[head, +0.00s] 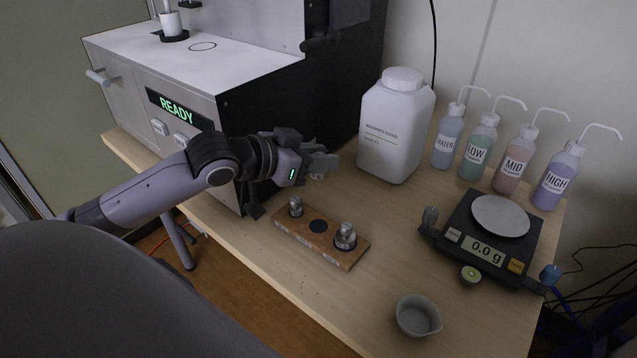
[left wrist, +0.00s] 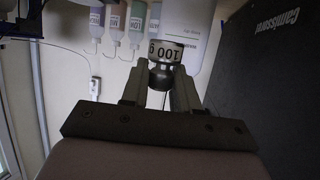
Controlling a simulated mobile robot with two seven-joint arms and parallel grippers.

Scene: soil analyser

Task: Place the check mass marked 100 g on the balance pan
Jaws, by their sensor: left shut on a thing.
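My left gripper (head: 322,163) is above the table, left of the white jug and behind the wooden block. In the left wrist view its two fingers (left wrist: 162,92) are shut on a metal mass (left wrist: 165,54) whose band reads 100 g. That mass is mostly hidden by the fingers in the head view. The wooden block (head: 285,232) holds a small mass (head: 296,207) at its left end and a larger mass (head: 345,236) at its right end, with an empty dark spot between. The balance pan (head: 501,216) is bare, and the display reads 0.0 g. My right gripper is not in view.
A large white jug (head: 396,130) stands between my left gripper and the balance (head: 470,255). Several wash bottles (head: 513,160) line the back right. A grey bowl (head: 418,316) sits at the front edge. The analyser (head: 190,90) fills the left. Bare table lies between block and balance.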

